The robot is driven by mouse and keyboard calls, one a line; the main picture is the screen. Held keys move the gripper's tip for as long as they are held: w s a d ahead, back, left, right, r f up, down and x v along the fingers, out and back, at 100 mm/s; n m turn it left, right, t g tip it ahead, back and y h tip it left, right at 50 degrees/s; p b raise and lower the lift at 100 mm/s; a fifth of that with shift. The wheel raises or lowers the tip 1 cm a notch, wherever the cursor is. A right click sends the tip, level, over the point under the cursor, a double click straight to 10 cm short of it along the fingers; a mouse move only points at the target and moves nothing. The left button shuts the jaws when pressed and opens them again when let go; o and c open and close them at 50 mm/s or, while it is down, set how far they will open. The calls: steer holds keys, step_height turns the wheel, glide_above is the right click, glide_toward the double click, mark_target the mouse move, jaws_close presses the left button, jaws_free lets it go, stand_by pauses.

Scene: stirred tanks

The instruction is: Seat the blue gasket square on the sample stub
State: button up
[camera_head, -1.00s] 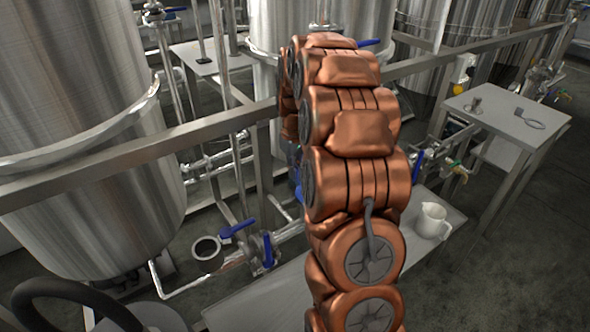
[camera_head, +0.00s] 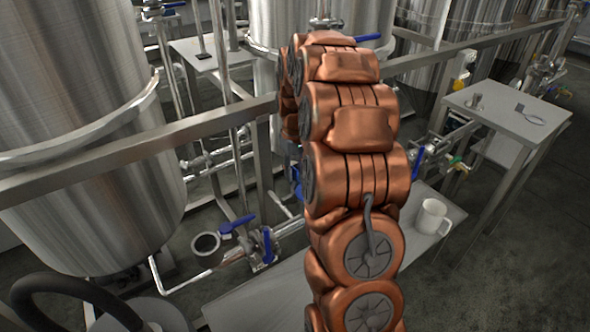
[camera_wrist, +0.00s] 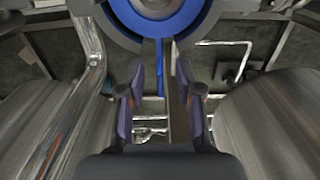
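In the wrist view a blue ring, apparently the gasket (camera_wrist: 203,24), fills the top centre and is cut off by the frame. A thin blue tab (camera_wrist: 160,66) hangs from its lower edge. A pale round face, possibly the sample stub (camera_wrist: 157,5), shows inside the ring; I cannot tell whether the ring is seated square on it. My gripper (camera_wrist: 159,78) is open below the ring. Its two fingers stand apart on either side of the tab, with visible gaps. In the head view my copper-coloured arm hides the gripper and the ring.
Steel tanks (camera_head: 75,130) and a horizontal rail (camera_head: 140,150) flank my arm. Blue-handled valves (camera_head: 267,245) and pipes sit low on the left. A white mug (camera_head: 432,217) stands on a low bench (camera_head: 265,298). A side table (camera_head: 510,125) at right holds small metal items.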

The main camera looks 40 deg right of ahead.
step_height(320, 180, up, 12)
stand_by(0.8)
stand_by(0.5)
